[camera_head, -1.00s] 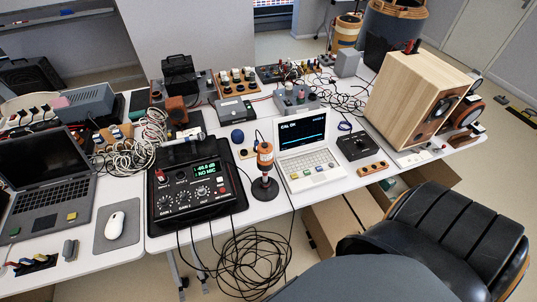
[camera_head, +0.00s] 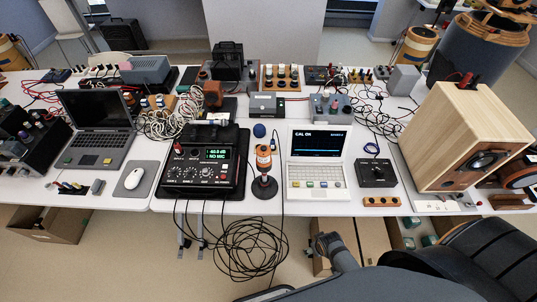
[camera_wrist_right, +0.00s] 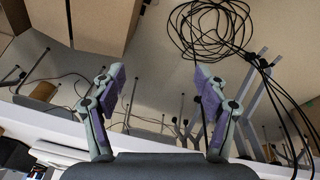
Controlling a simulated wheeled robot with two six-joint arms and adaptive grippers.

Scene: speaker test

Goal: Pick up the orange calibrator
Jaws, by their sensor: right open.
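The orange calibrator (camera_head: 263,157) stands upright on a dark round base on the white table, between the black mixer-like unit (camera_head: 203,170) and the white laptop (camera_head: 316,170). A small part of its body is dark. My right gripper shows in the right wrist view (camera_wrist_right: 160,78) with its two fingers spread wide and nothing between them. It is below and in front of the table edge, apart from the calibrator, which that view does not show. In the head view a grey part of my right arm shows at the bottom. My left gripper is not in view.
A coil of black cables (camera_head: 250,248) hangs at the table's front. Cardboard boxes (camera_head: 368,240) stand under the table. A black knob box (camera_head: 376,173) and a wooden speaker (camera_head: 456,137) are to the right. A dark chair (camera_head: 485,265) is at lower right.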

